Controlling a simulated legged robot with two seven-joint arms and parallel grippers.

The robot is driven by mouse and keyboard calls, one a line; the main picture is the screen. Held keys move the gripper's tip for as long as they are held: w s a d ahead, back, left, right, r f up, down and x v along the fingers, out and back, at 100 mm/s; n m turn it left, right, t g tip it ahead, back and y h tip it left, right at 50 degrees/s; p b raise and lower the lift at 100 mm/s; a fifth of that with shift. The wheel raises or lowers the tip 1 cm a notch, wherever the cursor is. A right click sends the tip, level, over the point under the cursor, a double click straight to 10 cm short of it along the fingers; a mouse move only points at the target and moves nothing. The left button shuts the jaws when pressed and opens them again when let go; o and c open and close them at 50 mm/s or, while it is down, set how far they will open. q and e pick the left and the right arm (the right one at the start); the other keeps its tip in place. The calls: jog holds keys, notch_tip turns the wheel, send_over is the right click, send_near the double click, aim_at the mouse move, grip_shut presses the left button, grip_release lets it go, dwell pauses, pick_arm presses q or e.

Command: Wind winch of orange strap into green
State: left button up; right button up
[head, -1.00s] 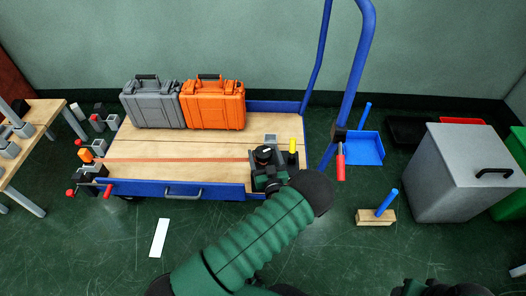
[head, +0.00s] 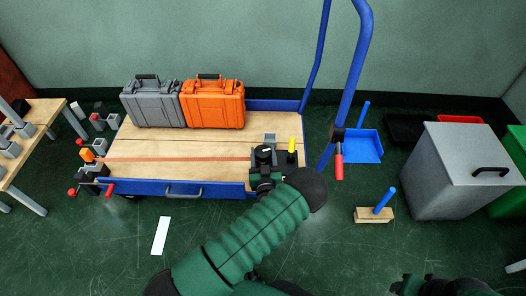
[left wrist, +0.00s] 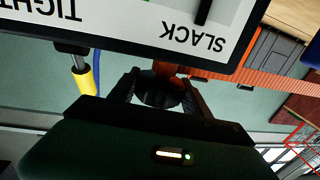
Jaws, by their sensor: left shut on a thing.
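The orange strap (head: 180,158) runs flat across the wooden deck of the blue cart to the winch (head: 263,155) at its front right. The strap also crosses the right of the left wrist view (left wrist: 270,78). My left gripper (head: 263,182) is at the winch, its fingers largely hidden by my arm. In the left wrist view my left gripper (left wrist: 160,92) is shut on a dark round winch knob (left wrist: 158,88). A gauge plate (left wrist: 130,25) reads TIGHT and SLACK. Its black needle (left wrist: 203,12) stands by SLACK, off the small green patch (left wrist: 146,2).
A grey case (head: 152,103) and an orange case (head: 213,103) stand on the deck's back edge. A yellow handle (head: 292,145) stands close right of the winch. The blue cart handle (head: 358,70) rises at right. Red-knobbed parts (head: 107,190) are at the left end.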

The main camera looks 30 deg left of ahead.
pick_arm(q)
jog(key=m+t+h+p, duration=0.2)
jog(key=h, duration=0.1)
jog(key=shift+s+a+r+m, duration=0.1)
jog(key=shift+s+m, duration=0.05)
jog(key=shift+m, duration=0.25)
jog(key=m+t+h+p, duration=0.1)
jog(key=m+h+p, duration=0.1)
jog(key=h, duration=0.2)
jog(key=shift+m+h, duration=0.3)
jog(key=m+h+p, duration=0.1)
jog(key=m+h, duration=0.1)
jog(key=h, duration=0.1)
jog(key=shift+t+h+p, duration=0.35)
jog(key=shift+t+h, duration=0.05)
jog(key=shift+f+m+h, duration=0.2)
jog(key=shift+m+h, duration=1.1)
jog(key=shift+h, duration=0.4)
jog(key=shift+g+h+p, duration=0.3)
jog(key=o, duration=1.4)
jog(key=shift+c, duration=0.2)
